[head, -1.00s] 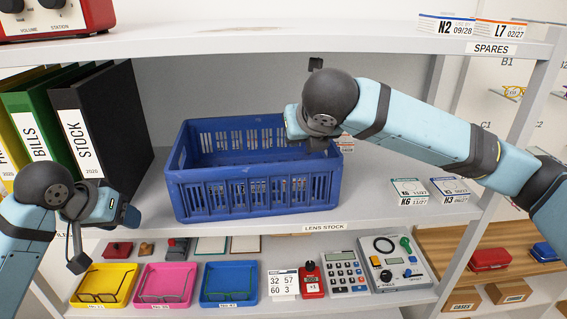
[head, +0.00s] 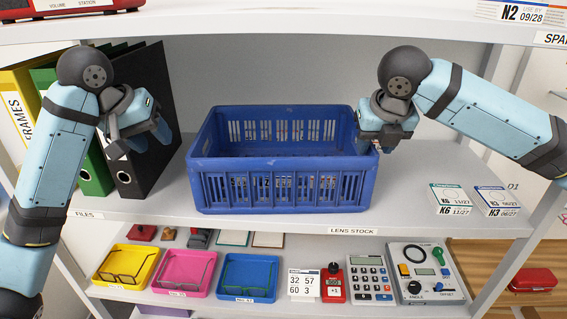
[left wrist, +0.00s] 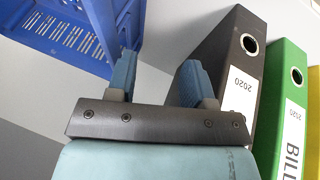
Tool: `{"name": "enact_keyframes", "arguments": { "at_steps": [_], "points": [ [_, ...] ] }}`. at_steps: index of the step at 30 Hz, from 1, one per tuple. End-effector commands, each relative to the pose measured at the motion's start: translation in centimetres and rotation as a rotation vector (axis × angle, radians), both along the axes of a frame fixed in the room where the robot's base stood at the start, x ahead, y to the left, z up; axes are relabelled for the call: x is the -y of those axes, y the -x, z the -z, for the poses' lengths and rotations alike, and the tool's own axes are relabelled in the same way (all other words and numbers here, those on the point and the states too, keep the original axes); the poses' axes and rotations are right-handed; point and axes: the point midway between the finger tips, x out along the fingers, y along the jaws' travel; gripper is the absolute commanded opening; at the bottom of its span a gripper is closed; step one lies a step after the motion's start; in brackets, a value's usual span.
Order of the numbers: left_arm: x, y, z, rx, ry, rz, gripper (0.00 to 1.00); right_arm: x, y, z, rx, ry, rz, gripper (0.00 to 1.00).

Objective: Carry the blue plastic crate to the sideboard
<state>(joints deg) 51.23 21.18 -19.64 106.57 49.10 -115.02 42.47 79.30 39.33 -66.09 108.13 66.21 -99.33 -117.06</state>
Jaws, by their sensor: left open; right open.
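The blue plastic crate (head: 280,166) stands upright on the middle shelf, its slotted front wall facing me. It looks empty apart from what shows through its slots. In the left wrist view, part of the crate (left wrist: 95,22) shows at the upper left. My left gripper (head: 140,138) is open in front of the black binder, apart from the crate's left side. Its two blue fingers (left wrist: 157,75) are spread with nothing between them. My right gripper (head: 383,140) is open at the crate's right rim near the front corner; I cannot tell whether it touches. The sideboard is not identifiable.
Black (head: 155,170) and green (head: 92,175) binders stand left of the crate. Small cartons (head: 455,199) lie to its right, with free shelf between. An upper shelf (head: 300,32) hangs above. Below are coloured trays (head: 249,277) with glasses and a calculator (head: 370,277).

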Motion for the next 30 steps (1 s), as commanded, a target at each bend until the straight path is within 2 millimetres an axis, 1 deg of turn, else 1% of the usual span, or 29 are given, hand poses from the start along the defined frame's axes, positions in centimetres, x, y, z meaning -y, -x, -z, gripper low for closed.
{"name": "enact_keyframes", "arguments": {
  "at_steps": [5, 12, 17, 21, 30],
  "points": [
    [1.6, -1.8, 0.0, -0.001, 0.003, 0.003, 0.47, 0.0, -2.5, 0.0, 0.000, -0.002, 0.001, 0.40],
    [4.3, -5.4, 0.0, -0.002, 0.004, 0.004, 0.47, 0.1, -7.3, -0.1, 0.001, -0.001, 0.002, 0.40],
    [5.8, -7.4, 0.0, -0.003, 0.005, 0.004, 0.47, 0.2, -10.0, 0.0, 0.001, -0.001, 0.002, 0.40],
    [7.3, -9.4, 0.1, -0.002, 0.005, 0.004, 0.47, 0.3, -11.9, 0.5, 0.001, 0.001, 0.001, 0.40],
    [7.8, -10.1, 2.4, -0.003, 0.004, 0.004, 0.47, 0.3, -12.1, 1.7, 0.001, 0.000, 0.000, 0.40]
  ]
}}
